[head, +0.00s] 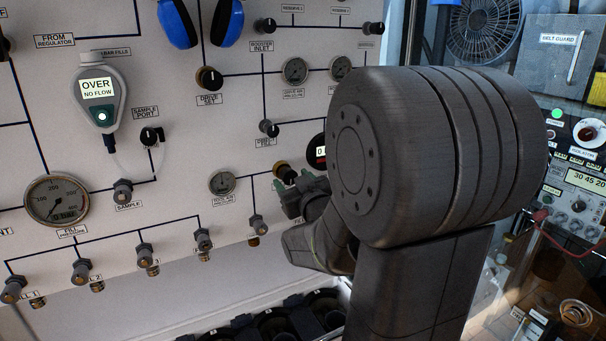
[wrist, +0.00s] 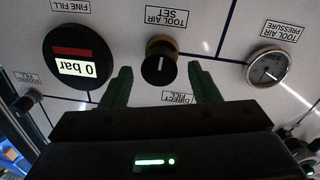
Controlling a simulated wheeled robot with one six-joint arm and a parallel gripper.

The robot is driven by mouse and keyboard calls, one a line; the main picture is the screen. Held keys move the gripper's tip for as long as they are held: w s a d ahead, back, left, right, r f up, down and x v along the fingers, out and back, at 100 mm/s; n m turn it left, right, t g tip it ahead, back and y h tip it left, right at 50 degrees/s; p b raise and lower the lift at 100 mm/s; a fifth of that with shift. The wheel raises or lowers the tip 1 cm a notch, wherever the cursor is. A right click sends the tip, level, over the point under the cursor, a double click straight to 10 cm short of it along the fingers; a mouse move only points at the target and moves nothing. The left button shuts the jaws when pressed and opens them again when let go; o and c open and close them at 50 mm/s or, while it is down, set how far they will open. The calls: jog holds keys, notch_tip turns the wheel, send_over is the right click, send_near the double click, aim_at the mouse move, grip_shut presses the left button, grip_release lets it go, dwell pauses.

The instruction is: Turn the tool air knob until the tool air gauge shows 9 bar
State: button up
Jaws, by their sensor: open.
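The tool air set knob (wrist: 160,62) is dark with a brass-coloured collar and a pale pointer line. In the wrist view, which is upside down, it lies between the two green fingers of my gripper (wrist: 159,72). The fingers are open, with a gap on each side of the knob. In the head view the knob (head: 285,173) sits just up and left of my gripper (head: 302,187). The round tool air pressure gauge (wrist: 268,67) is right of the knob in the wrist view. It also shows in the head view (head: 222,183); its reading is too small to tell.
The fine fill display (wrist: 78,58) reads 0 bar. A fill pressure gauge (head: 56,202), a drive set knob (head: 209,79) and several valve knobs stand out from the panel. My arm hides the panel's right part in the head view.

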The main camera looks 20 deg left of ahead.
jog(key=shift+x, duration=1.4)
jog(key=c, duration=0.9)
jog(key=shift+d+f+m+b, duration=0.1)
jog(key=shift+f+m+b, duration=0.1)
jog(key=shift+m+b, duration=0.45)
jog(key=shift+c, duration=0.2)
jog(key=shift+r+m+g+b, duration=0.15)
jog(key=shift+m+b, duration=0.15)
jog(key=shift+m, duration=0.55)
jog(key=shift+m+g+b, duration=0.15)
jog(key=shift+m+b, duration=0.15)
jog(key=shift+m, duration=0.5)
jog(key=o, duration=0.9)
jog(key=shift+o, duration=0.2)
